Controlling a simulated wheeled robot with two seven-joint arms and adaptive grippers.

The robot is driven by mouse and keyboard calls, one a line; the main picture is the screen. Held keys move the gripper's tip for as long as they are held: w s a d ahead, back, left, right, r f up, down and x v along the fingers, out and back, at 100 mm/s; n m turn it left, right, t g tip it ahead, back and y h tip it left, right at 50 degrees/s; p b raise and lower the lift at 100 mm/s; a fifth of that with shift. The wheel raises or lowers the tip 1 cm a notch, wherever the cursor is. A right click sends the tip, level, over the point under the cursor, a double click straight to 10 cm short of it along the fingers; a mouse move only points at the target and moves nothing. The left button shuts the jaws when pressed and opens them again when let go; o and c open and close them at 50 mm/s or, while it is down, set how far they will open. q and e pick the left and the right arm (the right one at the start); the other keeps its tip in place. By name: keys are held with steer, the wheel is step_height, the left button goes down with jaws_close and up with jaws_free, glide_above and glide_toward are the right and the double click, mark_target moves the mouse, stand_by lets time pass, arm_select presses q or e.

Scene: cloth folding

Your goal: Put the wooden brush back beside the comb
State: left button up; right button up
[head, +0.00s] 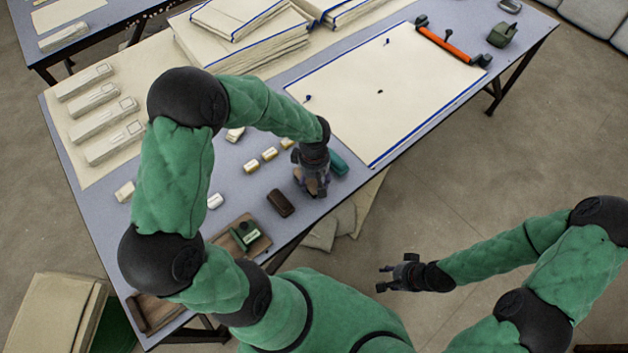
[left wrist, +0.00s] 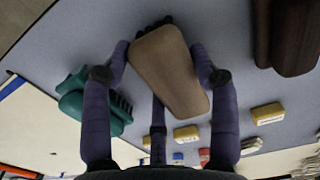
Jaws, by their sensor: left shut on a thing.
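My left gripper (head: 313,190) is over the near edge of the table, pointing down. It is shut on the wooden brush, a tan-brown block with rounded ends that sits between the fingers in the left wrist view (left wrist: 168,72). Dark bristles show a little at its far end. In the head view the brush is mostly hidden by the gripper. A green ridged piece with teeth, which looks like the comb (left wrist: 92,100), lies just beside the gripper; it also shows in the head view (head: 338,163). My right gripper (head: 386,278) is open and empty, off the table above the floor.
A dark brown block (head: 281,203) lies left of the gripper. Several small yellow and white blocks (head: 269,153) lie behind it. A wooden tray with a green item (head: 246,234) is nearer left. A blue-edged cloth (head: 390,85) covers the table's right part.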

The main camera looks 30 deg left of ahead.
arm_select(q)
steer(key=shift+r, duration=0.1)
steer(key=shift+f, duration=0.2)
steer(key=o, duration=1.1)
steer(key=shift+r, duration=0.1)
steer(key=shift+r, duration=0.1)
step_height(320, 180, up, 12)
steer(key=p, duration=0.4)
